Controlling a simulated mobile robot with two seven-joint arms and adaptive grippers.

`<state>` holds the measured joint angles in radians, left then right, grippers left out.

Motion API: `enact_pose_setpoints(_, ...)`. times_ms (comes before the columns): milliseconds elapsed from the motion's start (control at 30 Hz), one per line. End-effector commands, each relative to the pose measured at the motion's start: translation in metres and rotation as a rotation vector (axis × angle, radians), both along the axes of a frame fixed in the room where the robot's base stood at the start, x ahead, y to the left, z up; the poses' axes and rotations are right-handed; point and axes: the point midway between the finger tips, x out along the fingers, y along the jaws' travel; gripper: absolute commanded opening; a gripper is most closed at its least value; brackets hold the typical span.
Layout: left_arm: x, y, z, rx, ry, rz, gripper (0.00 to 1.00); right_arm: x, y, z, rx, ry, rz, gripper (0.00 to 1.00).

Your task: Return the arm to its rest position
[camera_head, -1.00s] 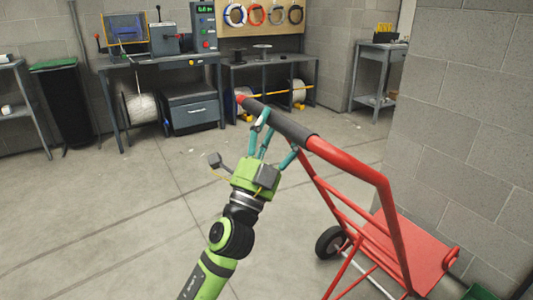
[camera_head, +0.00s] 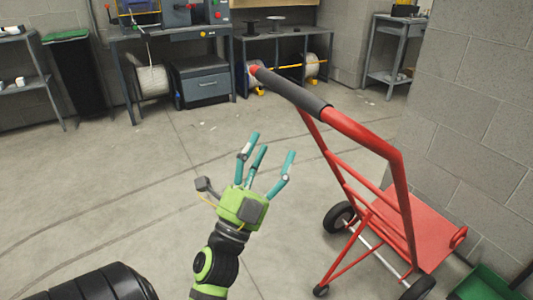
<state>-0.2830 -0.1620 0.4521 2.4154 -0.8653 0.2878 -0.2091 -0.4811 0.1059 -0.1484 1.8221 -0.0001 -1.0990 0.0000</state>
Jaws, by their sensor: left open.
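My left gripper (camera_head: 265,168) is open and empty, with its teal fingers spread and pointing up in the picture. Its green palm and black arm come in from the bottom. The gripper is apart from the red hand cart (camera_head: 403,215), whose dark grip (camera_head: 300,93) lies above and right of the fingers. The cart stands on the floor at the right, on black wheels. My right gripper does not show.
A grey block wall (camera_head: 475,110) stands close on the right, behind the cart. A green bin (camera_head: 485,284) is at the bottom right. A workbench (camera_head: 175,37) and a low shelf with cable reels (camera_head: 275,62) line the back. The floor at left and middle is clear.

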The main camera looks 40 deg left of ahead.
Motion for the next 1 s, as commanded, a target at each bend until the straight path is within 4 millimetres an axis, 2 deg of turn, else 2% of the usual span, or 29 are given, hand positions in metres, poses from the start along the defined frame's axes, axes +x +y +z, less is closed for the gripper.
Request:
enact_pose_setpoints(433, 0.002, 0.001, -0.002, -0.010, 0.005, -0.002, 0.69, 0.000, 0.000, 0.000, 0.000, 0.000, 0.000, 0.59)
enact_pose_setpoints(467, 0.003, 0.002, -0.005, -0.024, 0.012, -0.005, 0.69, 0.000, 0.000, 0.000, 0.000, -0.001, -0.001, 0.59)
enact_pose_setpoints(567, 0.017, 0.009, -0.031, -0.136, 0.072, -0.024, 0.69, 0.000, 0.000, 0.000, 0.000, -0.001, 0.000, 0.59)
enact_pose_setpoints(667, 0.040, 0.015, -0.084, -0.337, 0.196, -0.051, 0.69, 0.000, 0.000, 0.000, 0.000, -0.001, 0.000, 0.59)
enact_pose_setpoints(767, 0.058, 0.012, -0.158, -0.561, 0.372, -0.069, 0.69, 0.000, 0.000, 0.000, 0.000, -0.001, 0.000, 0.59)
enact_pose_setpoints(800, 0.062, 0.007, -0.188, -0.643, 0.448, -0.069, 0.69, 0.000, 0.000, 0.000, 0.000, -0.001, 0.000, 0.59)
enact_pose_setpoints(867, 0.064, -0.003, -0.233, -0.756, 0.562, -0.067, 0.69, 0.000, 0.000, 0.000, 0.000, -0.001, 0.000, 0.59)
enact_pose_setpoints(900, 0.061, -0.011, -0.263, -0.824, 0.641, -0.062, 0.69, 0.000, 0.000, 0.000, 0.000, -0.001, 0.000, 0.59)
enact_pose_setpoints(967, 0.054, -0.025, -0.307, -0.918, 0.762, -0.047, 0.69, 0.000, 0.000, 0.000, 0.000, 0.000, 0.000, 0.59)
enact_pose_setpoints(1000, 0.046, -0.035, -0.335, -0.977, 0.844, -0.034, 0.69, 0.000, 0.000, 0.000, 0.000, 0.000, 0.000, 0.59)
